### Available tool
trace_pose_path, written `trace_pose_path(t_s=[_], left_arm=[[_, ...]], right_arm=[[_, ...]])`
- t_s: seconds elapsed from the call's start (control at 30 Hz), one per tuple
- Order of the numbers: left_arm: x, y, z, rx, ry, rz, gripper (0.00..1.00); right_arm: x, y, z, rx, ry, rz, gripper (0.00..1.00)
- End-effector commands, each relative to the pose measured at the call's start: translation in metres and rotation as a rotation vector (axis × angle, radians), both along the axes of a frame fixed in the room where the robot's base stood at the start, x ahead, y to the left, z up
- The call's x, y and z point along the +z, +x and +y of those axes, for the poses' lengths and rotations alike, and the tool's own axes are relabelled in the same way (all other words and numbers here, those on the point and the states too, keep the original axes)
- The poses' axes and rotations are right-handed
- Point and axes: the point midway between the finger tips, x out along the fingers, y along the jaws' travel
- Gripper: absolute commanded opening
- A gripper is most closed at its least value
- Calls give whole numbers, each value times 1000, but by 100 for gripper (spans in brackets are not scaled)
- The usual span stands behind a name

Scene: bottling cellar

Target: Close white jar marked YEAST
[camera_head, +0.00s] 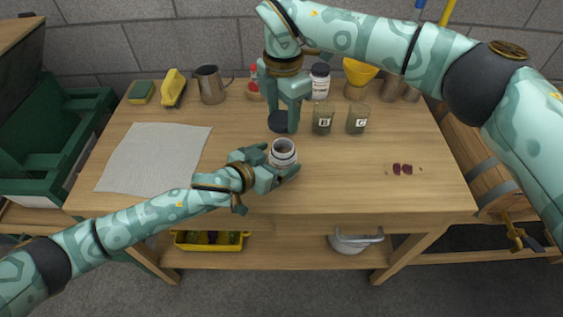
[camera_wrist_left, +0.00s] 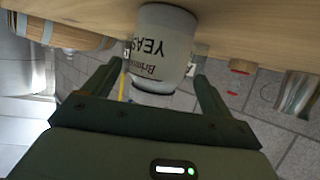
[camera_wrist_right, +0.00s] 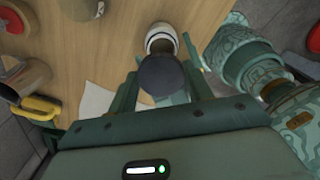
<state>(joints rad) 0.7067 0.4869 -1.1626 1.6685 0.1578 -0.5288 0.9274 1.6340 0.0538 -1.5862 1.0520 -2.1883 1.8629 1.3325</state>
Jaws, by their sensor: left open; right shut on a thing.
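The white jar marked YEAST (camera_head: 283,153) stands upright and open-topped on the bench; its label shows upside down in the left wrist view (camera_wrist_left: 165,42). My left gripper (camera_head: 272,168) is open, with its fingers on either side of the jar. The dark round lid (camera_head: 283,121) is held by my right gripper (camera_head: 284,107), which is shut on it. The lid is behind the jar's mouth in the head view, apart from it. In the right wrist view the lid (camera_wrist_right: 162,76) shows just below the jar's open rim (camera_wrist_right: 161,40).
A white cloth (camera_head: 155,158) lies at left. Behind are a metal pitcher (camera_head: 210,86), a white bottle with a dark cap (camera_head: 320,83) and a yellow funnel (camera_head: 359,74). Jars marked B (camera_head: 322,121) and C (camera_head: 357,121) stand right of the lid. Small dark red pieces (camera_head: 402,169) lie at right.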

Motion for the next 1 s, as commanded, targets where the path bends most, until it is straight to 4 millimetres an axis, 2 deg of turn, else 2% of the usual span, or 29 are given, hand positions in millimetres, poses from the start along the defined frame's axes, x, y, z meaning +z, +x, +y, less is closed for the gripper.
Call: trace_pose_path(t_s=[0.2, 0.57, 0.67, 0.8, 0.83, 1.0], left_arm=[[-8, 15, -14, -1, -2, 0, 85], [-10, 18, -16, -1, -1, 1, 85], [-10, 18, -16, -1, -1, 1, 63], [-10, 18, -16, -1, -1, 1, 24], [-10, 18, -16, -1, -1, 1, 18], [-10, 18, -16, -1, -1, 1, 18]], right_arm=[[0, 0, 0, -1, 0, 0, 29], [0, 0, 0, -1, 0, 0, 29], [0, 0, 0, -1, 0, 0, 29], [0, 0, 0, -1, 0, 0, 29], [0, 0, 0, -1, 0, 0, 29], [-14, 0, 0, 0, 0, 2, 29]])
